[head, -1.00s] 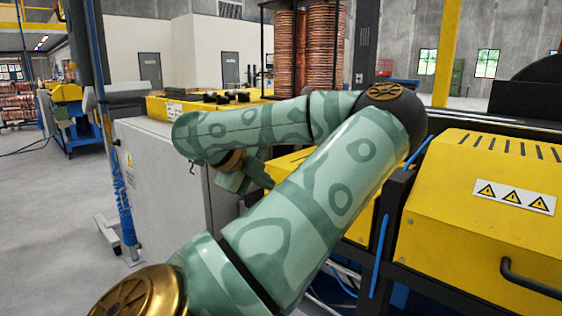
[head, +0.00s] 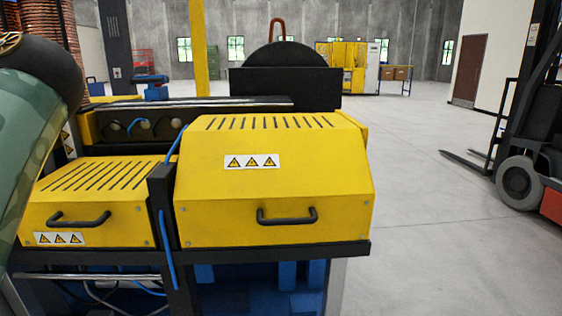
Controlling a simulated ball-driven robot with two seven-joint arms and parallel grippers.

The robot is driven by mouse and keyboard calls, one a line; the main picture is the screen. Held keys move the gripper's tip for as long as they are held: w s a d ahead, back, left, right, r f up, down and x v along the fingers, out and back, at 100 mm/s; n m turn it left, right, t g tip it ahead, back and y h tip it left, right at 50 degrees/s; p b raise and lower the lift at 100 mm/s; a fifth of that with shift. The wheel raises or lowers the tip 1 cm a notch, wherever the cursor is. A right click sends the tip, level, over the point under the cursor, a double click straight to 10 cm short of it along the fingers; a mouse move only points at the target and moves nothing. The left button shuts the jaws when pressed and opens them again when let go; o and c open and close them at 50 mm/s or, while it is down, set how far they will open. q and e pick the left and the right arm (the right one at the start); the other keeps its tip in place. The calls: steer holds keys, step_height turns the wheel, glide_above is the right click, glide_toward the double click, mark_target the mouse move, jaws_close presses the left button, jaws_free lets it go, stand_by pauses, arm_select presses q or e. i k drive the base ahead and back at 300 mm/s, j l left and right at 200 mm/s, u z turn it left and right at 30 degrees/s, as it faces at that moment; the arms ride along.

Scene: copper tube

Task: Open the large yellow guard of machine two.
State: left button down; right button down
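The large yellow guard (head: 325,180) stands in the middle of the head view. It has vent slots on top, a white label with three warning triangles and a black handle (head: 287,216) low on its front. It looks shut, its lower edge on the black frame. A smaller yellow guard (head: 130,199) with its own black handle (head: 79,219) is to its left, also shut. One of my arms, green patterned, fills the left edge of the view, close to the smaller guard. Neither of my grippers is in view.
A black post with a blue hose (head: 167,247) stands between the two guards. A black rounded housing (head: 286,75) is behind the large guard. A forklift (head: 525,150) stands at the far right. The grey floor (head: 430,235) right of the machine is clear.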

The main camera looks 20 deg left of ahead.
mark_target(244, 181)
steer(key=k+l, duration=0.6)
steer(key=k, duration=0.2)
